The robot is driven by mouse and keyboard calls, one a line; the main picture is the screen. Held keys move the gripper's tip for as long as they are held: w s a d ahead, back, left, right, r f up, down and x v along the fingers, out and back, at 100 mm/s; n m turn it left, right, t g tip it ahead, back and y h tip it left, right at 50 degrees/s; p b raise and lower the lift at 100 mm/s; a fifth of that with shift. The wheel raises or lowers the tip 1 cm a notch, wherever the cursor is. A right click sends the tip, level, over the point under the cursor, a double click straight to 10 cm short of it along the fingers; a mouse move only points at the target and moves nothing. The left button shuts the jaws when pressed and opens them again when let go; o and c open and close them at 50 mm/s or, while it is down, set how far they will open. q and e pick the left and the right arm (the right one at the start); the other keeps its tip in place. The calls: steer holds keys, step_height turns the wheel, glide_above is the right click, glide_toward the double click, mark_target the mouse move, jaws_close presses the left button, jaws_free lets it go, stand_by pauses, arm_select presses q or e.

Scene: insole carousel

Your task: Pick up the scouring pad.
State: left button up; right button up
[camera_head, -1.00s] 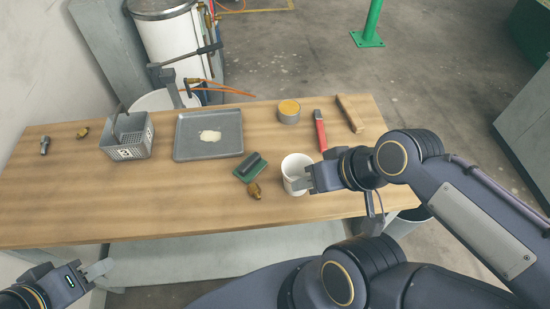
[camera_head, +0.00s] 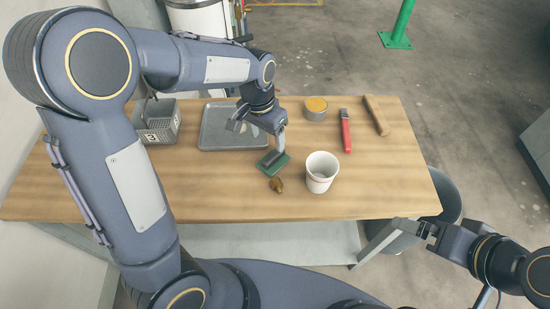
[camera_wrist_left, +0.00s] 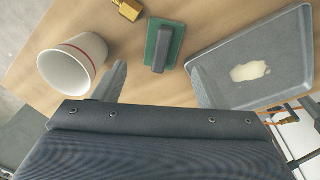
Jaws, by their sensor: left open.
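The scouring pad (camera_head: 280,165) is a green rectangle with a dark grip on top, lying on the wooden table left of the white cup. In the left wrist view the scouring pad (camera_wrist_left: 152,46) lies beyond my fingertips, between their lines. My left gripper (camera_head: 259,135) is open and empty, reaching over the table just behind the pad, with one finger close to the pad's far edge. In the left wrist view its two fingers (camera_wrist_left: 160,82) are spread wide. My right gripper (camera_head: 426,231) hangs off the table's front right corner; its jaws are too small to read.
The white cup (camera_head: 321,168) and a brass fitting (camera_head: 276,185) stand close to the pad. The grey tray (camera_head: 212,137) lies under and beside my left gripper. A wire basket (camera_head: 160,122), yellow-topped tin (camera_head: 315,107), red-handled tool (camera_head: 346,135) and wooden handle (camera_head: 377,115) are farther off.

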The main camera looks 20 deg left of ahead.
mark_target(274, 155)
arm_select(q)
steer(key=shift+m+y, duration=0.6)
steer(key=w+d+f, duration=0.2)
steer(key=f, duration=0.1)
steer(key=shift+w+f, duration=0.1)
steer(key=shift+f, duration=0.1)
steer(key=f, duration=0.2)
steer(key=f+p, duration=0.1)
steer(key=f, duration=0.3)
steer(key=shift+s+a+f+p, duration=0.15)
steer(key=shift+s+a+p, duration=0.2)
steer(key=shift+f, duration=0.6)
steer(key=c, duration=0.8)
steer(key=shift+o, duration=0.2)
steer(key=shift+w+r, duration=0.1)
steer(key=shift+r, duration=0.05)
